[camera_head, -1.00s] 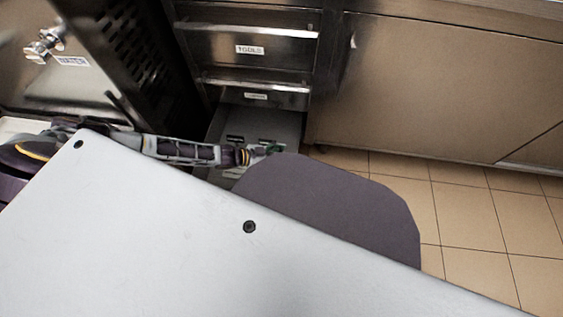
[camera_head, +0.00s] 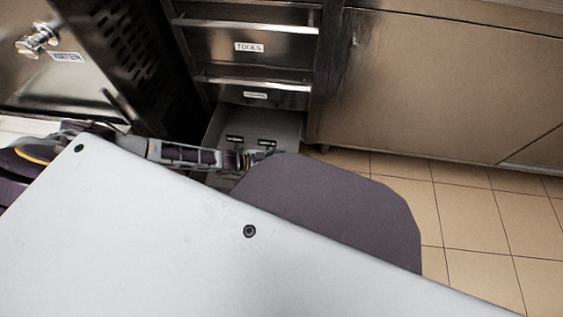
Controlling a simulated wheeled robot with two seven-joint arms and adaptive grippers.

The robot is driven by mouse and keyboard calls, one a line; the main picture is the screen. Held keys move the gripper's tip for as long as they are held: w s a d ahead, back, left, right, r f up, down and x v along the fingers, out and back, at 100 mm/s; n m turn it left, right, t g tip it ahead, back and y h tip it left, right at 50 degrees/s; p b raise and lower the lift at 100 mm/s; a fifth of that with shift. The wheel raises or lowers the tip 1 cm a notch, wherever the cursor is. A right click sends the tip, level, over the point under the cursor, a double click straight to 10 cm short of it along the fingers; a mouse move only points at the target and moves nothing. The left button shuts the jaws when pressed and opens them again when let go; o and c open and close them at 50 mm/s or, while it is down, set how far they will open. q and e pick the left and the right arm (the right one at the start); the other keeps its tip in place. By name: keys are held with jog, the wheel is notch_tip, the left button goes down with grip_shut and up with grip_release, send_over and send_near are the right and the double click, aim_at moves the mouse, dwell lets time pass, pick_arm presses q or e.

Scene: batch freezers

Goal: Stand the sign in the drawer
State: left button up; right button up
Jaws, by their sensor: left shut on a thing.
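The open bottom drawer (camera_head: 283,124) has a grey interior and is pulled out low in the cabinet. Two small dark pieces (camera_head: 235,138) show on the drawer's inside. My left gripper (camera_head: 262,156) reaches in from the left over the drawer opening, its tip beside the dark grey shape of my own base. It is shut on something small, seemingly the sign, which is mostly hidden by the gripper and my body. I cannot make out the sign's face or tilt. My right gripper is not in view.
Two closed drawers sit above, the upper labelled TOOLS (camera_head: 249,47). A steel door (camera_head: 430,80) stands to the right. A steel unit labelled WATER, with a tap (camera_head: 37,40), is at the left. Tiled floor (camera_head: 480,215) is clear on the right. My pale body panel blocks the foreground.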

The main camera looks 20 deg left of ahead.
pick_arm(q)
jog(key=shift+f, duration=0.1)
jog(key=o, duration=1.3)
jog(key=shift+o, duration=0.2)
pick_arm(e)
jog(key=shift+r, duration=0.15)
pick_arm(q)
jog(key=shift+p+v, duration=0.45)
jog(key=shift+v, duration=0.55)
jog(key=p+v, duration=0.3)
jog(key=v, duration=0.7)
jog(key=shift+p, duration=0.35)
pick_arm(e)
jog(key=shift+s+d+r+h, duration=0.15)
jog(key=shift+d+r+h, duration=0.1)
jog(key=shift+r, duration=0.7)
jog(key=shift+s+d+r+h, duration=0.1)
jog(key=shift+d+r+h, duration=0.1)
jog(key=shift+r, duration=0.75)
